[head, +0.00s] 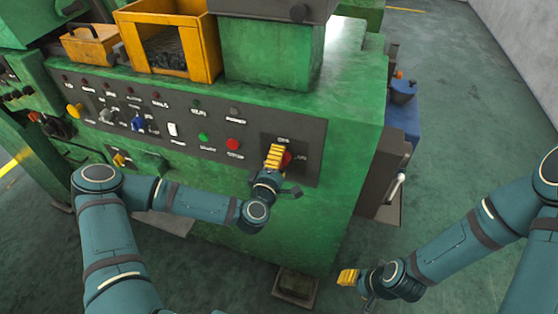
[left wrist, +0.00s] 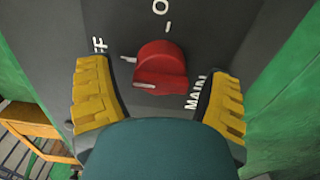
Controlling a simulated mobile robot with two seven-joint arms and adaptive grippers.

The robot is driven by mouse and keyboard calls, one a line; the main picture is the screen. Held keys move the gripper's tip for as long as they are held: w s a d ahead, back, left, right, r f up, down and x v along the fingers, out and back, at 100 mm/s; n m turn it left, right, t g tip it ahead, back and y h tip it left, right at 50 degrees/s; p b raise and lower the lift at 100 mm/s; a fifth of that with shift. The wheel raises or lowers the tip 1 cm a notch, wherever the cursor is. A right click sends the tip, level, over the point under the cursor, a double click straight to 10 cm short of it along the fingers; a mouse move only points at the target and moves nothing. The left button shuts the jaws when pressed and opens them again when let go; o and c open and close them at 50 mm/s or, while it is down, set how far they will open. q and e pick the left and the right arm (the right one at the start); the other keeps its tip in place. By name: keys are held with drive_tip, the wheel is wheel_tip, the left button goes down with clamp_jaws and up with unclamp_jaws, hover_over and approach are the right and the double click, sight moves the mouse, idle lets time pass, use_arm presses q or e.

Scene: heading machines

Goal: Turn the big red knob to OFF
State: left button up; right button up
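The big red knob (left wrist: 160,68) sits on a dark panel in the left wrist view. Its white line points left, roughly toward the tick by the partly hidden label ending in "FF". In the head view the knob (head: 286,159) shows partly behind my left gripper (head: 275,156). In the left wrist view my left gripper (left wrist: 160,100) is open, one yellow finger on each side of the knob, with gaps to it. My right gripper (head: 348,277) hangs low at the right, away from the machine; its finger opening is not clear.
The green machine's panel also carries a red button (head: 234,144), a green button (head: 203,137) and other switches to the left. A yellow bin (head: 215,50) stands on top. A grey box with a lever (head: 396,187) juts from the right side. The floor at right is clear.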

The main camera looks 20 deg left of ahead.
use_arm(q)
drive_tip(key=s, duration=0.7)
drive_tip(key=shift+s+a, duration=0.15)
drive_tip(key=shift+s, duration=0.1)
idle(0.3)
drive_tip(key=s+d+f+m+g+h, duration=0.5)
drive_tip(key=d+f+m+g+h, duration=0.15)
drive_tip(key=d+f+m, duration=0.35)
drive_tip(key=s+a+f+m+g+y, duration=0.2)
drive_tip(key=s+f+m+g, duration=0.4)
drive_tip(key=s+g, duration=0.3)
drive_tip(key=shift+s+a+y, duration=0.3)
drive_tip(key=shift+s+y, duration=0.1)
drive_tip(key=shift+y, duration=0.25)
